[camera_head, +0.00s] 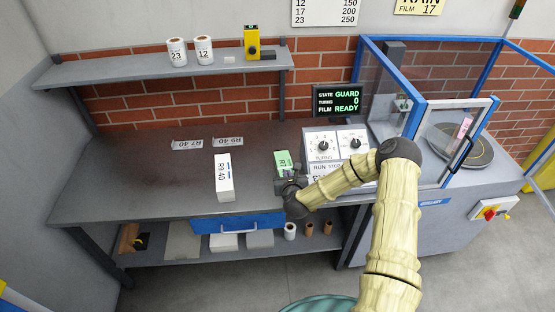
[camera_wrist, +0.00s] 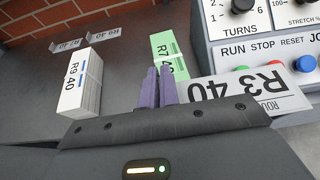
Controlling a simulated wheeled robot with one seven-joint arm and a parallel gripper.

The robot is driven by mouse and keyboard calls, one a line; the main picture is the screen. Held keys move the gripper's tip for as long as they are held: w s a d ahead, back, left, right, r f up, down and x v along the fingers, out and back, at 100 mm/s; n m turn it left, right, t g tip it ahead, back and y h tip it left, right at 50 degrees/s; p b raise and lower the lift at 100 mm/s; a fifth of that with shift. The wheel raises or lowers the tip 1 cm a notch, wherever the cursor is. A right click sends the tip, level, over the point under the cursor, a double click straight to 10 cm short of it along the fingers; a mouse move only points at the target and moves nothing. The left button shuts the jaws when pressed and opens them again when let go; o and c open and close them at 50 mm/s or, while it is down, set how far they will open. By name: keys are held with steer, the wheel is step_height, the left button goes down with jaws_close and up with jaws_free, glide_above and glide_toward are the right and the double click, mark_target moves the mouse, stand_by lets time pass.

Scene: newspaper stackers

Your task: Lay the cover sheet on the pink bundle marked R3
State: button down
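The pink bundle (camera_head: 465,127) stands on the round turntable inside the blue-framed guard at the right; its marking is too small to read. The cover sheet, white and marked R3 40, shows large in the wrist view (camera_wrist: 255,97), beside my fingers and in front of part of the control panel. My gripper (camera_wrist: 157,88) has its purple fingers close together at the sheet's left edge, seemingly shut on it. In the head view my gripper (camera_head: 291,186) is over the bench's front edge, left of the control panel and far from the pink bundle.
A white R9 40 bundle (camera_head: 224,180) and a green R7 bundle (camera_head: 283,158) stand on the bench. Two other labelled sheets (camera_head: 187,144) (camera_head: 228,141) lie behind them. The control panel (camera_head: 335,145) and the guard's clear panel (camera_head: 385,90) stand between my gripper and the turntable (camera_head: 445,150).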

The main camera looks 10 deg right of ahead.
steer(key=s+d+r+p, duration=0.2)
steer(key=s, duration=0.4)
steer(key=s+d+r+p, duration=0.2)
steer(key=s, duration=0.4)
steer(key=shift+r, duration=0.15)
steer(key=shift+s, duration=0.2)
